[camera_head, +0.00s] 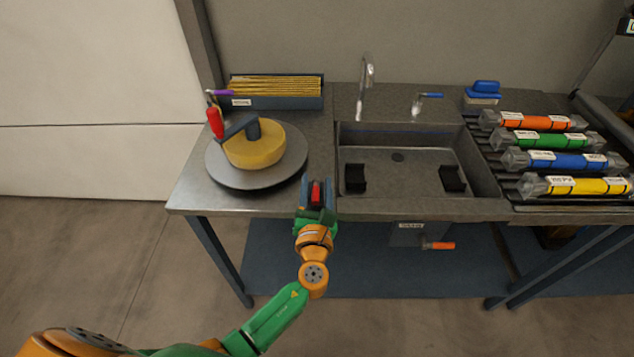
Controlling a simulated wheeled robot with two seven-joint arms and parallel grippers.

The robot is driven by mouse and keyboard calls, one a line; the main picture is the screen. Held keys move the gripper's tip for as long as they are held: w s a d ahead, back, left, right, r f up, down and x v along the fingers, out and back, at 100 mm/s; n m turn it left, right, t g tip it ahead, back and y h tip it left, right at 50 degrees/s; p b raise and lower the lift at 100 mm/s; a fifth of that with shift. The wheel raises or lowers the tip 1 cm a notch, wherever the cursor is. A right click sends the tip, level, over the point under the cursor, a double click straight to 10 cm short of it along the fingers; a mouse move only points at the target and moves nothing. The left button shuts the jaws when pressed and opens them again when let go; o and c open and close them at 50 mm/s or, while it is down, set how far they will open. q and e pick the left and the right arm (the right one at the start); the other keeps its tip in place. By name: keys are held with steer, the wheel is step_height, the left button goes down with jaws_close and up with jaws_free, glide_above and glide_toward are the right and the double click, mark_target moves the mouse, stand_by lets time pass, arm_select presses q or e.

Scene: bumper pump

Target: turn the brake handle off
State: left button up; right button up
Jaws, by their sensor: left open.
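No handle in view is readably labelled as the brake, so I cannot tell for sure which one it is. An orange handle (440,246) sticks out to the right from a grey labelled box (407,234) under the sink. A red upright handle (215,122) stands at the left of a yellow drum (256,147) with a dark crank on a round grey plate (222,174). My left gripper (317,184) is open at the counter's front edge, right of the plate and left of the sink. A red part shows between its fingers; it may belong to the gripper. My right gripper is out of view.
The sink (400,180) holds two black blocks. A tray (275,102) of yellow rods is at the back left. Coloured cylinders, including a yellow one (575,186), lie at the right. The counter (320,140) is clear between plate and sink.

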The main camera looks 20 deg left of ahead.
arm_select(q)
steer(key=shift+w+a, duration=0.2)
steer(key=shift+w, duration=0.3)
steer(key=shift+s, duration=0.1)
jaws_close()
steer(key=shift+f, duration=0.1)
stand_by(0.8)
